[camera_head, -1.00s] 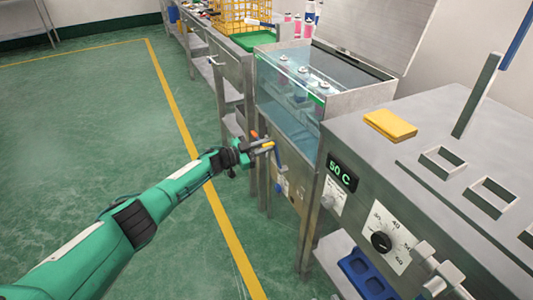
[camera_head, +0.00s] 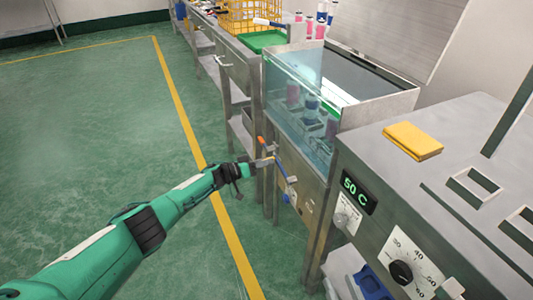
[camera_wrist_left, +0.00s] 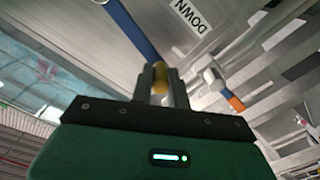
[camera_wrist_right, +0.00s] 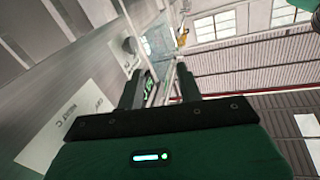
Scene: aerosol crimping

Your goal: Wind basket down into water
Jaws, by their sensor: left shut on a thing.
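My left gripper (camera_head: 262,163) is shut on the yellow grip of a crank on the tank's front. In the left wrist view the yellow grip (camera_wrist_left: 160,78) sits between the fingers, with the blue crank arm (camera_wrist_left: 132,30) beside it. In the head view the blue arm (camera_head: 281,168) slants down right from the gripper. Several cans (camera_head: 312,104) stand low inside the glass-fronted water tank (camera_head: 375,108); the basket under them is hard to make out. My right gripper (camera_wrist_right: 160,88) shows only in its wrist view, open and empty.
An orange-tipped lever (camera_head: 261,140) is close to my left gripper; it also shows in the left wrist view (camera_wrist_left: 236,103). A "DOWN" label (camera_wrist_left: 190,18) is nearby. A steel console (camera_head: 450,150) with a yellow cloth (camera_head: 413,140) stands right. Green floor is free at left.

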